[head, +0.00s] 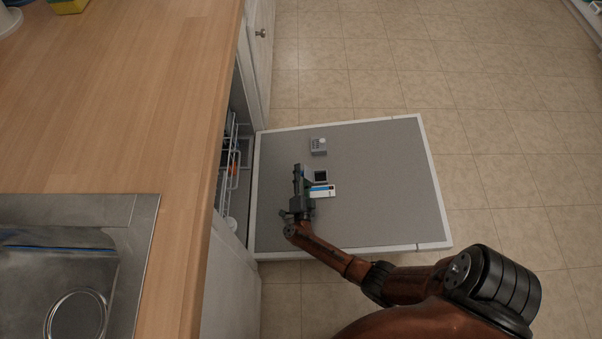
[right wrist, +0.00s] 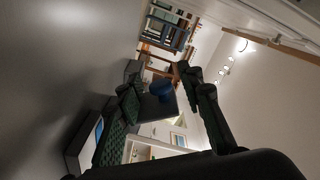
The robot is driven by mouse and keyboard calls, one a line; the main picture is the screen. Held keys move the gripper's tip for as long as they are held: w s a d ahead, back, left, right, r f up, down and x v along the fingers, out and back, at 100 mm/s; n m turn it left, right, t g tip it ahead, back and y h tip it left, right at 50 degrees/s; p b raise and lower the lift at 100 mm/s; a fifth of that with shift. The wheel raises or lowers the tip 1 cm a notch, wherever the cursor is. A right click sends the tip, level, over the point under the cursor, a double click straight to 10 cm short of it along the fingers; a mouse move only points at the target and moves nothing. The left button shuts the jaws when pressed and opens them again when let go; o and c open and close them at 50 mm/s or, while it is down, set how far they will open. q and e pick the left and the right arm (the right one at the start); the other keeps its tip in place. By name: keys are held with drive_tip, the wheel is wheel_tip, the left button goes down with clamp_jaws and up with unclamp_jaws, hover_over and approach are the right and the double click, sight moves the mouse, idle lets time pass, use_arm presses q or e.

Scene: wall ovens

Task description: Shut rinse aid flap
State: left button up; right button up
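The dishwasher door (head: 390,180) lies open and flat, with a dispenser on its grey inner face. The dispenser shows a dark square recess (head: 321,177), and a white flap with a blue stripe (head: 322,191) stands open beside it. My right gripper (head: 299,175) is just left of the recess and flap, low over the door; whether it touches the flap I cannot tell. In the right wrist view its fingers (right wrist: 160,82) are apart, with nothing clearly held between them. A pale piece with a blue stripe (right wrist: 88,145) shows at lower left there. My left gripper is not in view.
A small grey fitting (head: 318,146) sits farther up the door. The wooden counter (head: 110,100) with a metal sink (head: 75,270) borders the door on the left, and a wire rack (head: 232,150) shows inside the dishwasher. Tiled floor (head: 510,150) is clear on the right.

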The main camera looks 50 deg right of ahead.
sight(310, 175)
drive_tip(key=shift+c, duration=0.2)
clamp_jaws()
